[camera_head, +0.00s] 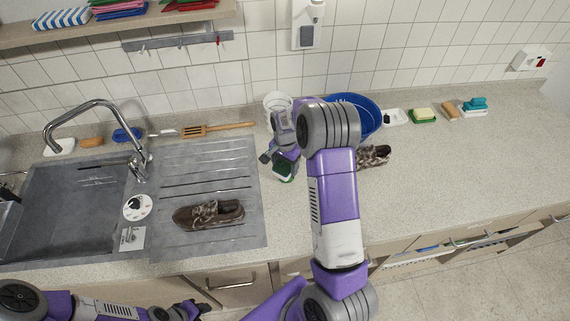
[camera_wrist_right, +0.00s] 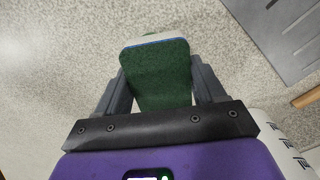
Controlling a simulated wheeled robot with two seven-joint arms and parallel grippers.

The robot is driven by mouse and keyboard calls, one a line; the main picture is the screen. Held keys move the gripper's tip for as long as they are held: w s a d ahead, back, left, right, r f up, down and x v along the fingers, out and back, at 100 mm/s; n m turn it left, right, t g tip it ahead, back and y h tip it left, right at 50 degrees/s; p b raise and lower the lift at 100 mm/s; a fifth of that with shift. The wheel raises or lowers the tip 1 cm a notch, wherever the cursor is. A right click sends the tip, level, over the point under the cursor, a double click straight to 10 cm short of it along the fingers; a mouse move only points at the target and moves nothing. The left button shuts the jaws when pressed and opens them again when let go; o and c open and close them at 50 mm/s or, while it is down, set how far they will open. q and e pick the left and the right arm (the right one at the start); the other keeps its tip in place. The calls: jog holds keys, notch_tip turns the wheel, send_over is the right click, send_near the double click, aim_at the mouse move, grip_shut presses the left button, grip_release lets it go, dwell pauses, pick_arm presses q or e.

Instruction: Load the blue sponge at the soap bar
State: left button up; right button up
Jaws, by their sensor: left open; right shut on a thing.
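My right gripper (camera_head: 278,160) is shut on a green-faced block (camera_head: 285,171), held over the counter just right of the drainboard. In the right wrist view the block (camera_wrist_right: 158,75) sits between both fingers, with a dark green face and a thin pale and blue edge; it looks like a sponge. A teal-blue object (camera_head: 475,102) rests on a white dish at the back right. A yellowish block (camera_head: 424,112) lies in a green dish; I cannot tell whether it is the soap bar. My left gripper (camera_head: 202,305) is open and empty, low in front of the counter.
A brown shoe (camera_head: 210,214) lies on the drainboard (camera_head: 170,242); another (camera_head: 374,156) is partly behind my right arm. A blue basin (camera_head: 367,117) and white container (camera_head: 277,103) stand at the back. A wooden spatula (camera_head: 215,129) lies behind the drainboard.

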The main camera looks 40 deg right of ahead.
aim_at(285, 164)
jog(key=shift+r+p, duration=2.25)
jog(key=shift+r, duration=1.2)
jog(key=shift+f, duration=0.1)
